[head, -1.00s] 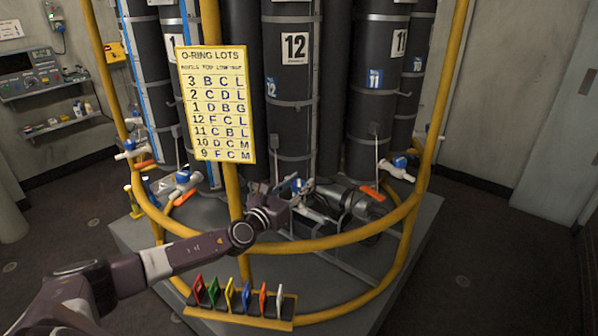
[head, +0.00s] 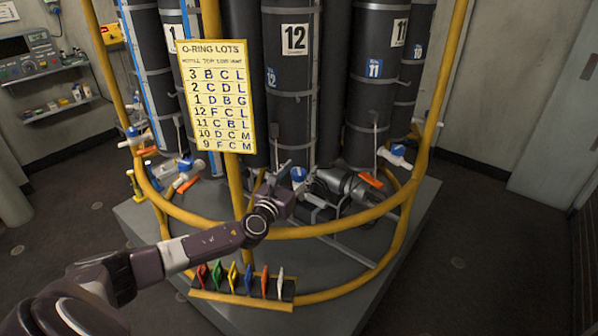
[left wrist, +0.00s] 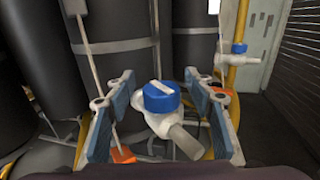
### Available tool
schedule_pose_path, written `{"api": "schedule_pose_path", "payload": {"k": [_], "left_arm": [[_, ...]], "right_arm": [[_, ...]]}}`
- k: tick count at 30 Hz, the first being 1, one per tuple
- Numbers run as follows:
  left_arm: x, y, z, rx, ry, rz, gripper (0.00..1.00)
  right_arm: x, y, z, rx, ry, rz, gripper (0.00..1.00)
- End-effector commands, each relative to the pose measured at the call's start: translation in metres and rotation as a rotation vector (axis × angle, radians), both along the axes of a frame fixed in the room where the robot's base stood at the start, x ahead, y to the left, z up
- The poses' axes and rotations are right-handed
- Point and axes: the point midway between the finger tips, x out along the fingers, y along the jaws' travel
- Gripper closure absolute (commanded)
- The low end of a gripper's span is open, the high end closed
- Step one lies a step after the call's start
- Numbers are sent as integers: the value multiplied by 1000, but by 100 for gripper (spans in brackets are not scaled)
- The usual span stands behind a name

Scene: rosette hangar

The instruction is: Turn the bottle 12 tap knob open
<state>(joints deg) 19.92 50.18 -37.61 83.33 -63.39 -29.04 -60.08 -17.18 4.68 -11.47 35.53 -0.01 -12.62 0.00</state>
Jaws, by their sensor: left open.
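Bottle 12 (head: 294,90) is a tall dark cylinder with a white "12" label, behind the yellow rail. Its tap has a blue knob (head: 298,174) with a white bar on top; the knob also shows in the left wrist view (left wrist: 160,96), above a pale tap body (left wrist: 176,134). My left gripper (head: 287,176) reaches over the rail to this tap. In the left wrist view my left gripper (left wrist: 160,84) is open, one blue-padded finger on each side of the knob, with gaps at both sides. My right gripper is not in view.
The yellow rail (head: 330,229) curves in front of the bottles. A yellow post (head: 232,185) carries the O-ring lots sign (head: 217,95). A rack of coloured tags (head: 241,284) hangs below the rail.

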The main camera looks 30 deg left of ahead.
Motion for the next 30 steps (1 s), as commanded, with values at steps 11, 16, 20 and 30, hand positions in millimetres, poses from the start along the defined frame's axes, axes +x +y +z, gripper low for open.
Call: {"api": "schedule_pose_path", "payload": {"k": [11, 16, 20, 30], "left_arm": [[-22, -3, -3, 0, 5, -3, 51], [-56, -8, -4, 0, 7, -4, 51], [-81, -11, -3, 2, 5, -3, 51], [-117, -16, -1, 0, 2, -1, 51]], "right_arm": [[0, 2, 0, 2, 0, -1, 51], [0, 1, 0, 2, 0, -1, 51], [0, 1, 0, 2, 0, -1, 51], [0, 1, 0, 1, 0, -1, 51]]}}
